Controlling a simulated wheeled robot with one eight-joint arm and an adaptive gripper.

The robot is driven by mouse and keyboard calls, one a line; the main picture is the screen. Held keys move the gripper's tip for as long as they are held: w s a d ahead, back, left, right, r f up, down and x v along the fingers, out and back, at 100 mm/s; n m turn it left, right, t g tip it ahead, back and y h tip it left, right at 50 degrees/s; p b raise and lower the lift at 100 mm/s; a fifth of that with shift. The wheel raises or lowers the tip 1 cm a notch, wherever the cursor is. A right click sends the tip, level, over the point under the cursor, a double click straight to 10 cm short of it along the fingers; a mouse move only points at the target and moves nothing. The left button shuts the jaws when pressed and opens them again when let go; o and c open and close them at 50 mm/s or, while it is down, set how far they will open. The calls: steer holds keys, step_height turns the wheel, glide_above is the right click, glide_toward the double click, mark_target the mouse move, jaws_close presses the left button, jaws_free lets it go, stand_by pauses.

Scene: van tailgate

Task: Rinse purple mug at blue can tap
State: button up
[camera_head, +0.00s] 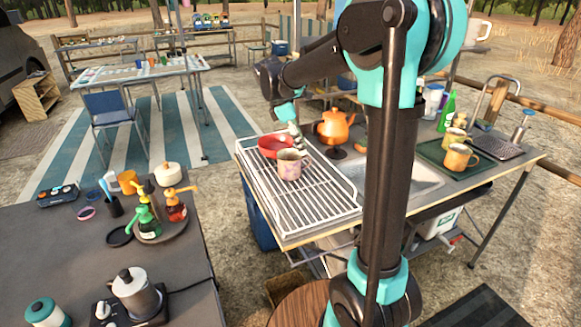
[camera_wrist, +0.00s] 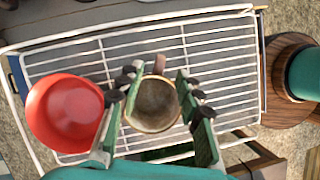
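A mug with a mottled pinkish-purple and beige outside (camera_head: 288,170) stands upright on the white wire rack (camera_head: 318,218). In the wrist view the mug (camera_wrist: 153,104) shows from above, with a brownish inside and its handle towards the top of the picture. My gripper (camera_head: 296,138) is just above and behind the mug in the head view. In the wrist view my gripper (camera_wrist: 158,88) is open, with one green finger on each side of the mug and no clear grip on it. I cannot make out a blue can tap for certain; my arm hides part of the sink area.
A red bowl (camera_head: 275,146) sits beside the mug, and shows close to the left finger in the wrist view (camera_wrist: 65,112). An orange kettle (camera_head: 335,128) stands behind. The sink basin (camera_head: 400,180) is right of the rack. A green tray (camera_head: 445,160) holds more mugs.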

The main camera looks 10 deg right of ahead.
steer(key=x, duration=0.5)
steer(key=shift+d+f, duration=0.1)
steer(key=shift+f, duration=0.2)
jaws_close()
